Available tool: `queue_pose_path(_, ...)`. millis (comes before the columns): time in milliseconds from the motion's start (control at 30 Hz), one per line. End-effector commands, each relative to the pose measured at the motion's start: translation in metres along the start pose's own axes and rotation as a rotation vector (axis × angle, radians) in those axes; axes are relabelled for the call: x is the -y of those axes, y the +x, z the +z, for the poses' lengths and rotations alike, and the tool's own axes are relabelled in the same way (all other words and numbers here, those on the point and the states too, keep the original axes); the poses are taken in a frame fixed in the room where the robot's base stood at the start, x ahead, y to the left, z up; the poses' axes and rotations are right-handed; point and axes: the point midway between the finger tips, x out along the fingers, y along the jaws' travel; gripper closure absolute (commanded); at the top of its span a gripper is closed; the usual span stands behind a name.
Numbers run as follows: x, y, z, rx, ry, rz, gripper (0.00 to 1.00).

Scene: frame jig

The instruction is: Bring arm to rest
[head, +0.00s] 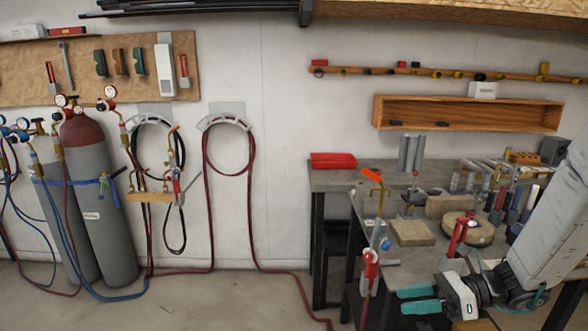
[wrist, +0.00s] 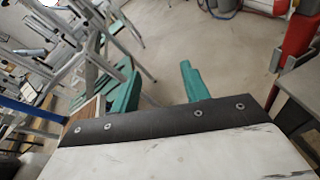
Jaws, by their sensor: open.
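My gripper (head: 418,299) shows at the lower right of the head view, with two teal fingers pointing left. The fingers stand apart with nothing between them. My white and grey arm comes down from the right edge to it. In the wrist view my gripper (wrist: 158,90) also shows open and empty, with bare floor beyond the fingers. The gripper is in front of the workbench (head: 335,179), low in the picture. I cannot tell its exact distance from the bench.
A red torch (head: 370,268) stands just left of the gripper. Wood blocks (head: 411,232) and tools crowd the bench. Gas cylinders (head: 107,230) and hoses stand at the left wall. Metal frames (wrist: 60,60) fill the wrist view's left. The floor (head: 230,300) at centre is mostly clear.

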Motion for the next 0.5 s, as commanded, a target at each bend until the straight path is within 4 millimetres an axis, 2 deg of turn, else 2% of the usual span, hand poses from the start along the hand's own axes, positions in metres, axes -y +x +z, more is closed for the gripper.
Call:
queue_pose_path(33,-0.019,0.002,0.005,-0.075,-0.117,0.055,0.54)
queue_pose_path(200,-0.082,-0.004,0.006,-0.336,-0.533,0.281,0.54)
queue_pose_path(300,-0.112,-0.015,0.006,-0.481,-0.767,0.420,0.54)
queue_pose_path(500,-0.156,-0.046,0.009,-0.752,-1.174,0.682,0.54)
